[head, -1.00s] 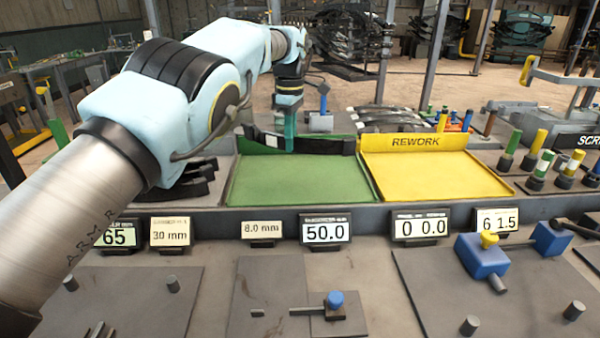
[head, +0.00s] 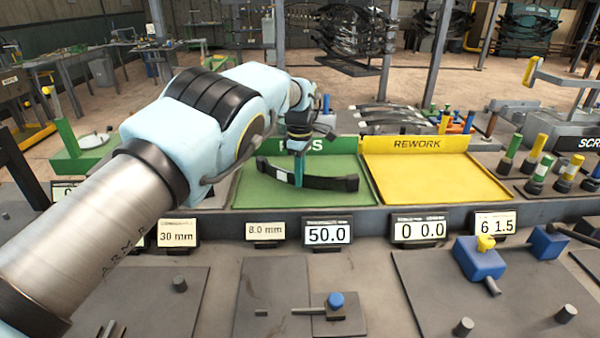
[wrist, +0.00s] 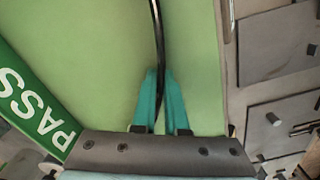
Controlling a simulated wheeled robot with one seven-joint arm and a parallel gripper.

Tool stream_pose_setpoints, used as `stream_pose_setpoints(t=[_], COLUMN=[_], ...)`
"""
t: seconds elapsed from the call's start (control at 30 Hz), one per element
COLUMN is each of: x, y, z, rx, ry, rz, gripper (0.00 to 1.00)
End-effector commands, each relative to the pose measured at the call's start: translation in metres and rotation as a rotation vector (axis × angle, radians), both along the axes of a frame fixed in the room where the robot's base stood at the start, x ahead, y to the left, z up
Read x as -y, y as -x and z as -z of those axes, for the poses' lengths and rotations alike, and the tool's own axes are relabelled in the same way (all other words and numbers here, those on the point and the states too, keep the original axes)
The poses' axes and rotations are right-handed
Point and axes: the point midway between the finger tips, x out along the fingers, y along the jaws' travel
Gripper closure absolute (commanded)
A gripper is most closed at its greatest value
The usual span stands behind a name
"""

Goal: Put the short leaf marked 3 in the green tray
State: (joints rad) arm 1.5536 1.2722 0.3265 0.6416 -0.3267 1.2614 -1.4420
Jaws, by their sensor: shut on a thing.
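My gripper (head: 298,172) is over the green tray (head: 260,197), with its teal fingers shut on a black curved leaf (head: 330,183). In the head view the leaf spans most of the tray's width, its ends turned up, with a small pale patch near the fingers. I cannot read a number on it. In the wrist view the leaf (wrist: 158,40) is seen edge-on between the fingertips (wrist: 160,85), with green tray floor on both sides. I cannot tell whether the leaf touches the tray floor.
A yellow REWORK tray (head: 425,178) is empty just right of the green one. The green tray's back board (head: 345,145) carries a partly hidden sign reading PASS in the wrist view. Several label displays (head: 327,233) line the front edge. Colored pegs (head: 540,165) stand at right.

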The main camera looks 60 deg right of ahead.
Motion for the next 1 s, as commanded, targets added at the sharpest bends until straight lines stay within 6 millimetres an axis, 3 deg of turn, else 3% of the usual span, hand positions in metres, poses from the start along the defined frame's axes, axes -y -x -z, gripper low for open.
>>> stream_pose_setpoints(t=[0.4,0.43,0.67,1.0], x=[0.0015,0.0006,0.0005,0.0006], y=[0.0001,0.0000,0.0001,0.0000], z=[0.0037,0.0055,0.0051,-0.0008], rx=[0.001,0.000,0.000,0.000], ry=[0.006,0.003,0.002,0.003], rz=[0.000,0.000,0.000,0.000], gripper=[1.00,0.87,0.61,0.59])
